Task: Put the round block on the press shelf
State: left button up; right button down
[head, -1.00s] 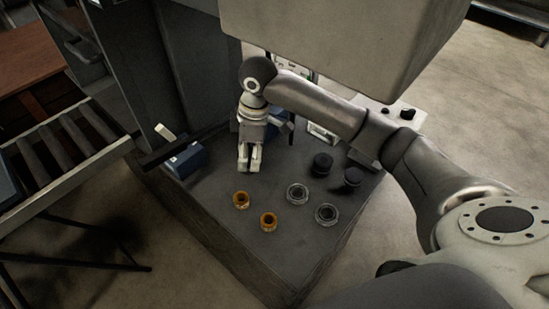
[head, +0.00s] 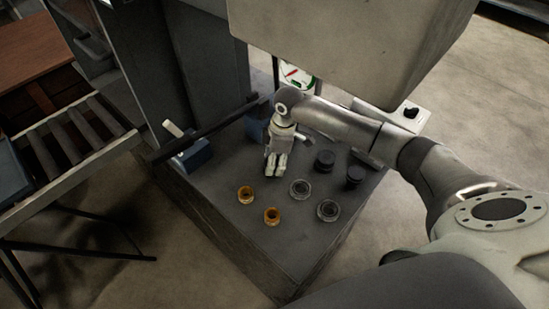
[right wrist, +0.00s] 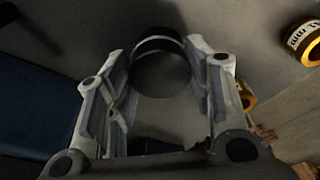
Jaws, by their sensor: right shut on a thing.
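My right gripper (head: 275,172) points down over the dark grey shelf (head: 255,245) at the foot of the press, behind the rings. In the right wrist view, its fingers (right wrist: 165,75) are shut on a dark round block (right wrist: 160,72) with a paler rim. In the head view the fingers hide the block, and I cannot tell whether it touches the shelf. Two black cylinders (head: 324,160) (head: 354,174) stand to the right of the gripper. My left gripper is not in view.
Two gold rings (head: 245,195) (head: 271,216) and two silver rings (head: 300,188) (head: 328,210) lie in front of the gripper. The big press head (head: 350,50) hangs above. A blue block with a pale handle (head: 192,153) and a roller conveyor (head: 65,145) are left. The shelf's front is bare.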

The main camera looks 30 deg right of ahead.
jog(key=c, duration=0.7)
grip_release()
jog(key=r, duration=0.4)
jog(key=d+r+b, duration=0.1)
jog(key=r, duration=0.7)
jog(key=shift+s+d, duration=0.3)
jog(key=shift+s, duration=0.1)
jog(key=shift+s+f, duration=0.1)
